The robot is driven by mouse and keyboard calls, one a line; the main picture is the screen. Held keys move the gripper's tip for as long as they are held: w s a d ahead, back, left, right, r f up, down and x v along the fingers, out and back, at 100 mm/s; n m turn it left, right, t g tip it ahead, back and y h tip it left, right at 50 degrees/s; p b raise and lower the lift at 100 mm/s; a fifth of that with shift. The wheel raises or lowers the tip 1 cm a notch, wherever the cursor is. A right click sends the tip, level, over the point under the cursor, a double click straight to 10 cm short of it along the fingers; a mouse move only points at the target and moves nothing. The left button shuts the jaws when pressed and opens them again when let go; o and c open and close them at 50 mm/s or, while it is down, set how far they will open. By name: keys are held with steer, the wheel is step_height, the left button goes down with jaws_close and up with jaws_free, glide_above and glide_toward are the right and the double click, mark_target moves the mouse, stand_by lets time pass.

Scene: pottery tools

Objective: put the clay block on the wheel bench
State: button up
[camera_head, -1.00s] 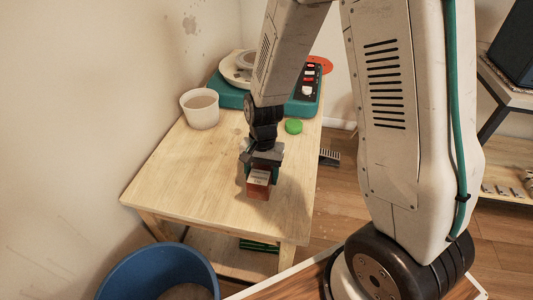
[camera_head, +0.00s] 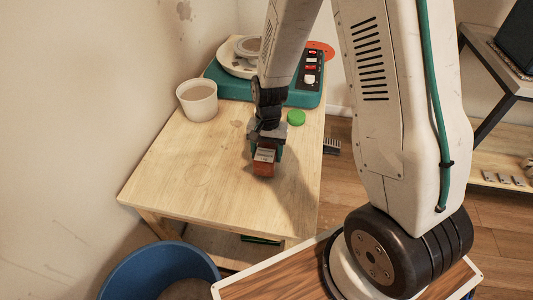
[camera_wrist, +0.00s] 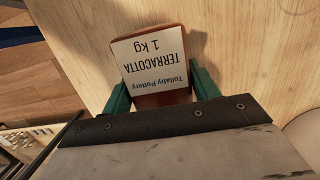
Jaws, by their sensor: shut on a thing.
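The block is over the right part of the light wooden wheel bench (camera_head: 190,175). I cannot tell whether its underside touches the bench top.
A white cup (camera_head: 198,103) stands at the bench's left rear. A teal pottery wheel (camera_head: 232,88) is at the back, with a green disc (camera_head: 296,117) in front of it. A blue bucket (camera_head: 135,270) is below the front left. The bench's front left is clear.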

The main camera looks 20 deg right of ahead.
steer(key=shift+d+f, duration=0.3)
steer(key=shift+f, duration=0.15)
steer(key=shift+w+f, duration=0.1)
steer(key=shift+f, duration=0.2)
steer(key=shift+f, duration=0.1)
steer(key=o, duration=1.8)
steer(key=shift+c, duration=0.2)
